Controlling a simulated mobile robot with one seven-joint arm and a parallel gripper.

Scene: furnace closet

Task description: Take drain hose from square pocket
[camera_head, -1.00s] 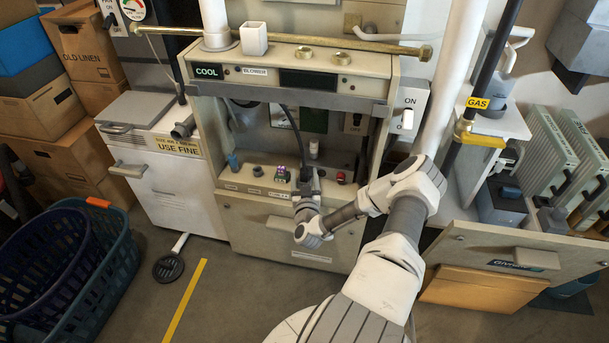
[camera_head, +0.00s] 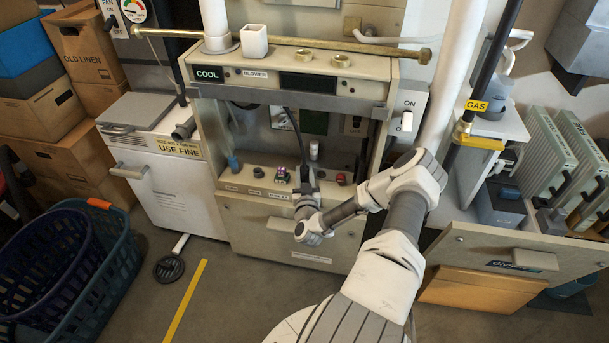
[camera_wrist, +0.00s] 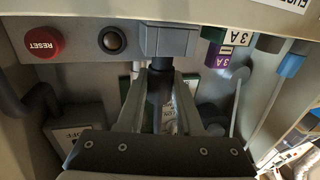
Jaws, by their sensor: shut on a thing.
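The drain hose is a dark, slim hose (camera_head: 294,128) that curves down from the open cabinet front to my gripper (camera_head: 306,182). In the wrist view my gripper (camera_wrist: 161,88) has its two pale fingers on either side of the dark hose (camera_wrist: 158,86), shut on it. A grey square block (camera_wrist: 166,40), which looks like the square pocket, sits on the panel edge right at the hose end. I cannot tell whether the hose end is inside it or just clear of it. In the head view my gripper hides this spot.
The control ledge holds a red reset button (camera_wrist: 42,43), a dark round button (camera_wrist: 112,40), a purple-and-green 3 A fuse (camera_wrist: 221,48) and a blue plug (camera_wrist: 290,63). A brass rod (camera_head: 300,43) lies across the cabinet top. Laundry baskets (camera_head: 85,275) stand at left.

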